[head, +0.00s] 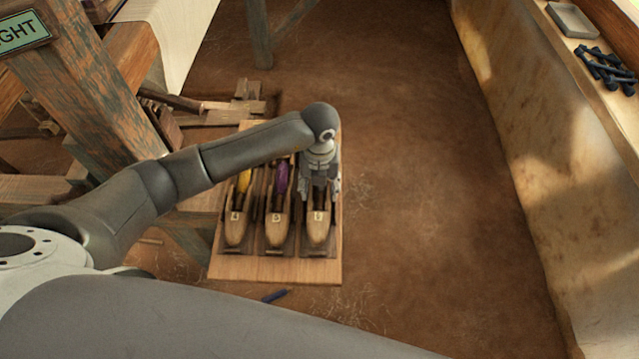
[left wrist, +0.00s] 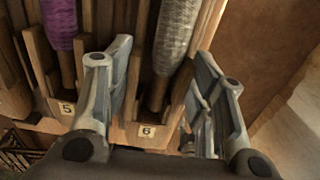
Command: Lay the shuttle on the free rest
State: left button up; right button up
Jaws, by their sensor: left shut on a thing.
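The shuttle (head: 318,234) has a pale wooden nose and sits at the right-hand place of the wooden rest board (head: 275,270). In the left wrist view its grey-wound bobbin (left wrist: 176,38) lies between my fingers, above a tag reading 6. My left gripper (head: 320,190) points down from above and is shut on this shuttle. I cannot tell whether the shuttle touches the rest. Two other shuttles lie beside it to the left, one with a yellow bobbin (head: 244,180), one with a purple bobbin (head: 282,177). My right gripper is out of view.
The loom's wooden post (head: 80,90) and beams stand at the left. A pale wall ledge (head: 545,130) runs along the right, with a grey tray (head: 573,20) and dark blue pieces (head: 608,68) on it. The earth floor (head: 430,200) right of the board is clear.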

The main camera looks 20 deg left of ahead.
pick_arm(q)
jog(key=shift+f, duration=0.55)
jog(key=o, duration=1.3)
jog(key=shift+r+p, duration=2.85)
jog(key=shift+r, duration=1.2)
jog(key=shift+s+f, duration=0.1)
